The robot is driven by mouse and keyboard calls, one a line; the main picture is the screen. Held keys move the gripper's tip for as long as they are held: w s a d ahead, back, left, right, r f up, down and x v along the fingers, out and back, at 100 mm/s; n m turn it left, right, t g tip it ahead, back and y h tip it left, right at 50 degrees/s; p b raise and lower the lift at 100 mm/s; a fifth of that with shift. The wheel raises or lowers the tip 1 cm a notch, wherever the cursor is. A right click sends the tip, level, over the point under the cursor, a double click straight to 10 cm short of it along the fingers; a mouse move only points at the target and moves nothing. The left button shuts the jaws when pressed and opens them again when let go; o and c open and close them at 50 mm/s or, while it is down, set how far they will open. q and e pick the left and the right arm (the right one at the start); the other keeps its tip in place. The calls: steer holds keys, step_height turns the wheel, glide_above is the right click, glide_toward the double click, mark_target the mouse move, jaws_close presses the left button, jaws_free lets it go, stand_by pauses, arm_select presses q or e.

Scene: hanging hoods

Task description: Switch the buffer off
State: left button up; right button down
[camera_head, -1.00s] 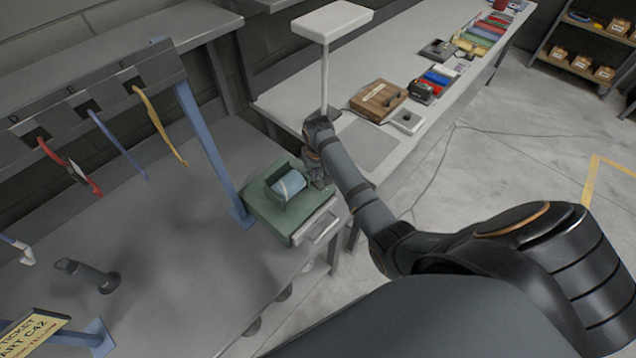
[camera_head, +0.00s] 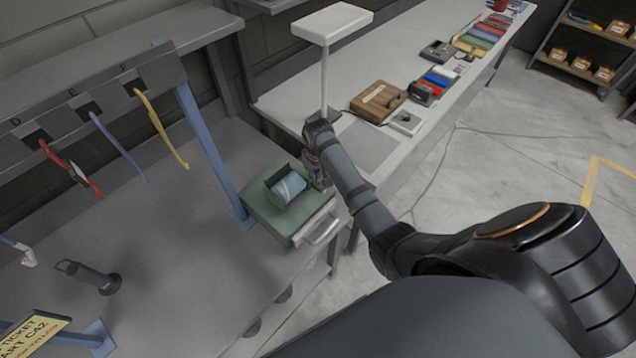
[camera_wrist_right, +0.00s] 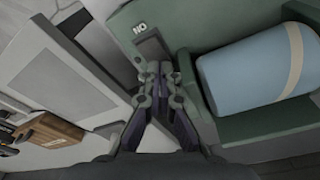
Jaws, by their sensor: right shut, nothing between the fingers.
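The buffer (camera_head: 262,208) is a green housing with a pale blue roller (camera_head: 288,187) that carries a lighter stripe. It stands at the right end of the grey bench. In the right wrist view the green housing (camera_wrist_right: 215,25) fills the upper right, with the blue roller (camera_wrist_right: 250,75). A dark panel (camera_wrist_right: 152,46) sits on its side below a small label reading "NO". My right gripper (camera_wrist_right: 161,72) is shut and empty, its tips just below that panel; I cannot tell whether they touch. In the head view it (camera_head: 319,178) is beside the buffer's right side, partly hidden.
A white-topped post (camera_head: 325,70) stands behind my right arm. The long side table (camera_head: 285,100) holds a wooden box (camera_head: 378,98) and several small items. A rack (camera_head: 110,90) with hanging coloured tools stands left.

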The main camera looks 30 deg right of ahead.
steer(key=shift+r+p, duration=0.3)
steer(key=shift+r, duration=2.75)
